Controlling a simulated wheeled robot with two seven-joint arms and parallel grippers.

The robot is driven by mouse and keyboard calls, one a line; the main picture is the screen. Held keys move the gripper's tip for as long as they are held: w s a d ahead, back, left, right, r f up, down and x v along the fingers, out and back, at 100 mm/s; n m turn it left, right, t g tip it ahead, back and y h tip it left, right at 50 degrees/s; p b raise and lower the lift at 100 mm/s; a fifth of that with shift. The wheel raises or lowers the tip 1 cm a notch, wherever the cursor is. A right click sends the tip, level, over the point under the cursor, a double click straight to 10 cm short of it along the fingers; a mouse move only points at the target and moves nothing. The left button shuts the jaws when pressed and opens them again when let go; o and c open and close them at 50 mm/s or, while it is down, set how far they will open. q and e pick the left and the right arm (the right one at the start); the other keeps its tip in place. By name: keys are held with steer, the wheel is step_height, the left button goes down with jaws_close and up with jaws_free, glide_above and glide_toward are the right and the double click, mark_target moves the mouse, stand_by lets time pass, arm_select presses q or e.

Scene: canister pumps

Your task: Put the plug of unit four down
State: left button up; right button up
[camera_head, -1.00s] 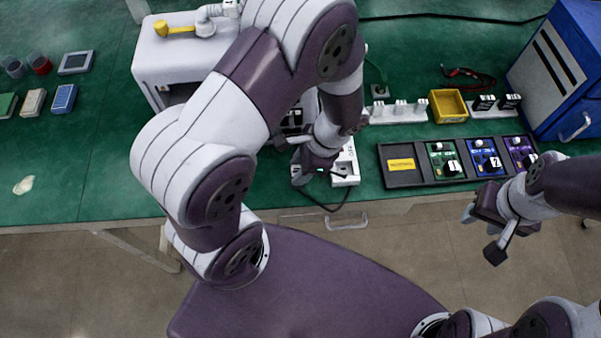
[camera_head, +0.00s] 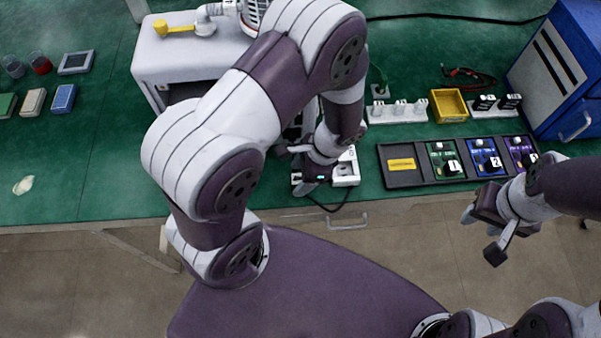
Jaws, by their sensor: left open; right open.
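My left gripper (camera_head: 297,171) is open, low over the front of the green bench. It is beside a white socket block (camera_head: 346,171), and my wrist covers part of that block. A black cable (camera_head: 345,203) loops from beneath this gripper over the bench's front edge. The plug of unit four cannot be made out; I cannot tell whether it lies under the gripper. My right gripper (camera_head: 481,232) is open and empty in front of the bench, away from the plugs.
A dark tray (camera_head: 403,181) holds numbered modules on the right. Behind it stand a white power strip (camera_head: 397,113), a yellow bin (camera_head: 449,106) and black numbered plugs (camera_head: 485,102). A blue cabinet (camera_head: 565,65) is at far right. The bench's left front is mostly clear.

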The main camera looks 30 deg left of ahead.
arm_select(q)
steer(key=v, duration=1.1)
step_height(320, 180, up, 4)
steer(key=n+t+h, duration=0.4)
steer(key=n, duration=0.8)
glide_above(298, 176)
steer(key=shift+d+r, duration=0.1)
steer(key=shift+r, duration=0.1)
steer(key=shift+c, duration=0.3)
